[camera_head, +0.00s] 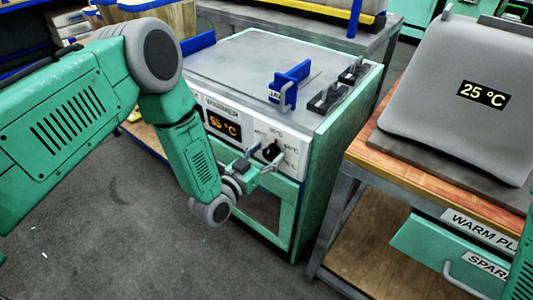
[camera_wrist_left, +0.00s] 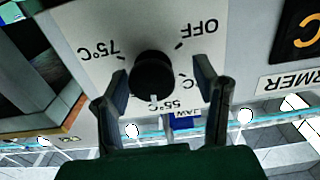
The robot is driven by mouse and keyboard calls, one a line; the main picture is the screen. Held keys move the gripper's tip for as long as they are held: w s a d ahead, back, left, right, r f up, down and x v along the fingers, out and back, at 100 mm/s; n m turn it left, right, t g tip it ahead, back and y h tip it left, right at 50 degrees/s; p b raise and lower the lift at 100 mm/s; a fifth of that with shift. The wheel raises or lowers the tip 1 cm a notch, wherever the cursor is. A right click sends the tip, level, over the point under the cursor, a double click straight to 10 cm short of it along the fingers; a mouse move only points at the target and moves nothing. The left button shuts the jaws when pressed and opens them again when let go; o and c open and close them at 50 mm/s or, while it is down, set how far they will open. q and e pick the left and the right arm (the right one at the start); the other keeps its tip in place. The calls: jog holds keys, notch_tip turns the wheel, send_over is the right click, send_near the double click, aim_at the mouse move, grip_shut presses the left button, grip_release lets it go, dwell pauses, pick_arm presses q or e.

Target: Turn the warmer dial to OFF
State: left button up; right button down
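The warmer (camera_head: 325,150) is a green cabinet with a grey top and a white front panel. Its display (camera_head: 222,125) reads 55 °C. The black dial (camera_head: 271,151) is on the panel, right of the display. In the left wrist view, upside down, the dial (camera_wrist_left: 153,72) has a white mark pointing toward the 55°C label (camera_wrist_left: 178,106). The OFF label (camera_wrist_left: 198,30) and 75°C label (camera_wrist_left: 98,50) also show. My left gripper (camera_head: 254,168) is open at the panel; its fingers (camera_wrist_left: 160,82) stand apart on either side of the dial. Contact is unclear. My right gripper is out of view.
A blue jaw piece (camera_head: 290,86) and black handles (camera_head: 328,98) sit on the warmer's top. Right of it, a wooden-topped bench (camera_head: 430,167) carries a grey unit (camera_head: 465,85) reading 25 °C, above labelled drawers (camera_head: 440,250). Grey floor (camera_head: 110,230) is clear at left.

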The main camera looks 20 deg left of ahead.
pick_arm(q)
jog(key=shift+d+r, duration=0.1)
jog(key=shift+d, duration=0.2)
jog(key=c, duration=0.7)
jog(key=shift+d, duration=0.3)
jog(key=c, duration=0.3)
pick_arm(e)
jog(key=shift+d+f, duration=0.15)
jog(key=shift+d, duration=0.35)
pick_arm(q)
jog(key=shift+a, duration=0.1)
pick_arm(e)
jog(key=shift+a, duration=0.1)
